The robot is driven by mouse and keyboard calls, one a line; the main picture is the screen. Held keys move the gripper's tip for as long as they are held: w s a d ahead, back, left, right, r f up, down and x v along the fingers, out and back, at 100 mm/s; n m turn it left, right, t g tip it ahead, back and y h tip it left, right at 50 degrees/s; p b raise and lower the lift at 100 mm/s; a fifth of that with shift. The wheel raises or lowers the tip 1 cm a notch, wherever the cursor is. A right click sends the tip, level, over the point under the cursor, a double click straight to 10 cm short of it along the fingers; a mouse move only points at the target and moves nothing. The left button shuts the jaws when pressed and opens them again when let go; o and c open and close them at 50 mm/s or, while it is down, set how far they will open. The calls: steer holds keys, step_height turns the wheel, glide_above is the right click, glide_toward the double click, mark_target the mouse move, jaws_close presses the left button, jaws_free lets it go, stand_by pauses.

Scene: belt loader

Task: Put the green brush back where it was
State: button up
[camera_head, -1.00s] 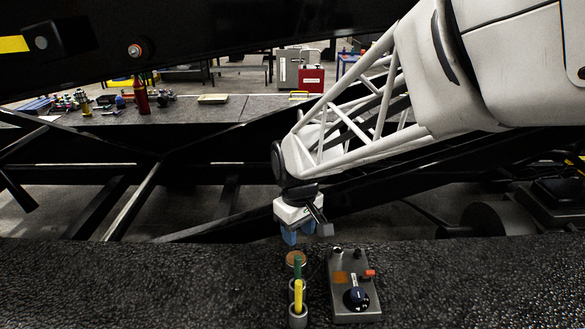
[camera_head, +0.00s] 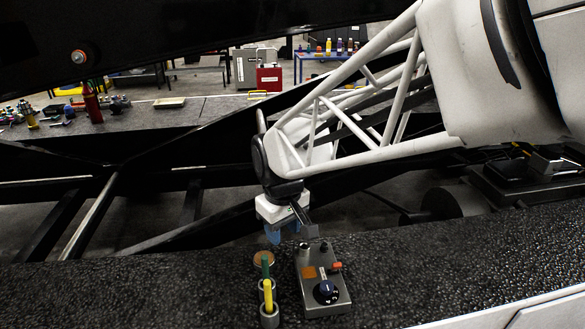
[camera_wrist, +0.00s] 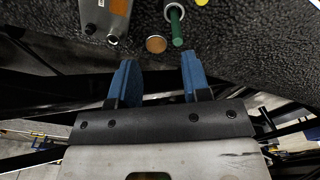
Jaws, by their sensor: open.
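The green brush (camera_head: 266,267) stands upright in a grey cup of a small holder. In the wrist view its green handle (camera_wrist: 177,30) rises from a pale ring-shaped cup (camera_wrist: 172,11). The yellow brush (camera_head: 268,293) stands in the neighbouring cup (camera_head: 269,318), nearer the camera. My gripper (camera_head: 275,236) hangs just beyond the green brush in the head view. In the wrist view its blue fingers (camera_wrist: 156,72) are apart with nothing between them. The green handle lies ahead of the fingertips, near the right finger, without visible contact.
A round brown disc (camera_head: 264,258) lies beside the cups. A grey control box (camera_head: 318,300) with a dark knob and a red part stands to the right. The dark textured surface (camera_head: 180,290) is clear to the left. Black beams run behind it.

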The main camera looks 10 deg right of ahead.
steer(key=s+d+r+m+t, duration=0.1)
steer(key=s+d+r+m, duration=0.1)
steer(key=s+d, duration=0.4)
steer(key=s+d+r+m+t, duration=0.1)
steer(key=s+d+r+m, duration=0.2)
steer(key=s+d, duration=0.3)
steer(key=s+m, duration=0.1)
steer(key=s, duration=0.3)
stand_by(0.7)
